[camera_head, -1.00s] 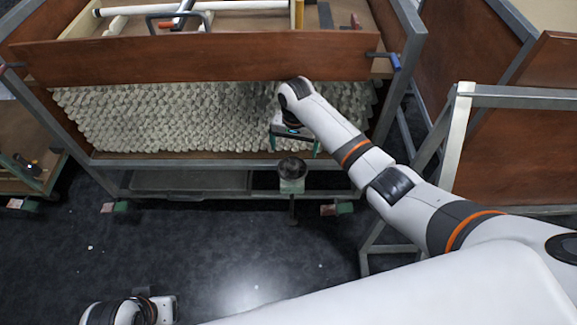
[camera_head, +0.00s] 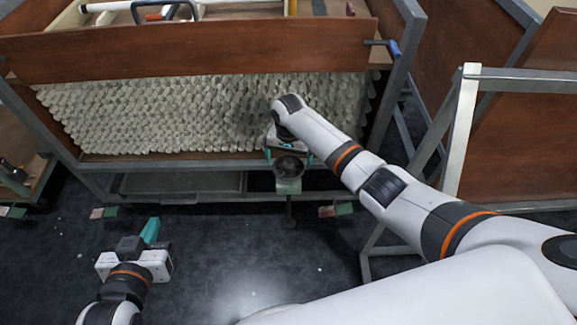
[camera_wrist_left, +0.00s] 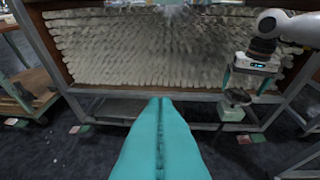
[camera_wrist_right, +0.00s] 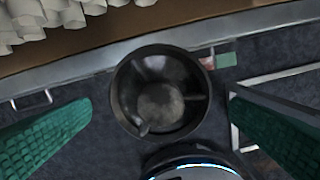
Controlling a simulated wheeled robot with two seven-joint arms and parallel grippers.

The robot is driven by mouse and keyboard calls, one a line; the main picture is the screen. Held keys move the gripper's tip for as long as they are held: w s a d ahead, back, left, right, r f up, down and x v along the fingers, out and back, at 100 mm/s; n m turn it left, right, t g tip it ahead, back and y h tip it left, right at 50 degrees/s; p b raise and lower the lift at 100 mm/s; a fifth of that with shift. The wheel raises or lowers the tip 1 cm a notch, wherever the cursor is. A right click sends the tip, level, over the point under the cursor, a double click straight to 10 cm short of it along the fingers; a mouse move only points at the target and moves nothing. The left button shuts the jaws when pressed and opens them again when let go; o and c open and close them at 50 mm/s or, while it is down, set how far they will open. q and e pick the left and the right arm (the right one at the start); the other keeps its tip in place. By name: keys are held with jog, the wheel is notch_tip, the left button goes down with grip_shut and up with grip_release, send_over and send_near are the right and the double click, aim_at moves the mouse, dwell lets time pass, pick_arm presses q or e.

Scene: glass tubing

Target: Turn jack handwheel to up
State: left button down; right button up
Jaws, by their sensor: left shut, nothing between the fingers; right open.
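The jack handwheel (camera_head: 289,166) is a small dark round wheel on a pale green-grey jack body (camera_head: 288,185) at the front lower rail of the cart. In the right wrist view the handwheel (camera_wrist_right: 161,94) is a dark dished ring with spokes, lying between the two fingers and apart from both. My right gripper (camera_wrist_right: 165,125) is open with green ridged fingers; in the head view it is mostly hidden behind its own wrist. My left gripper (camera_head: 150,230) is shut and empty, above the floor at lower left. Its teal fingers (camera_wrist_left: 161,135) are pressed together in the left wrist view.
The cart's grey front rail (camera_head: 215,197) runs behind the jack, below a dense stack of pale glass tubes (camera_head: 190,115). A brown board (camera_head: 180,50) spans above. A grey metal frame (camera_head: 462,130) stands at right. The dark floor in front is clear.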

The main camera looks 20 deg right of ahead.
aim_at(289, 171)
notch_tip(289, 171, down, 2)
jog(key=shift+f+b, duration=0.15)
jog(key=shift+b, duration=0.3)
jog(key=shift+f, duration=0.25)
pick_arm(q)
jog(key=r+t, duration=0.1)
jog(key=w+d+r+t, duration=0.1)
jog(key=r, duration=0.1)
jog(key=w+r+t+h, duration=0.1)
jog(key=r, duration=0.1)
jog(key=shift+d+r+t, duration=0.1)
jog(key=shift+d+t, duration=0.1)
jog(key=shift+t, duration=0.2)
pick_arm(e)
jog(key=shift+c, duration=0.2)
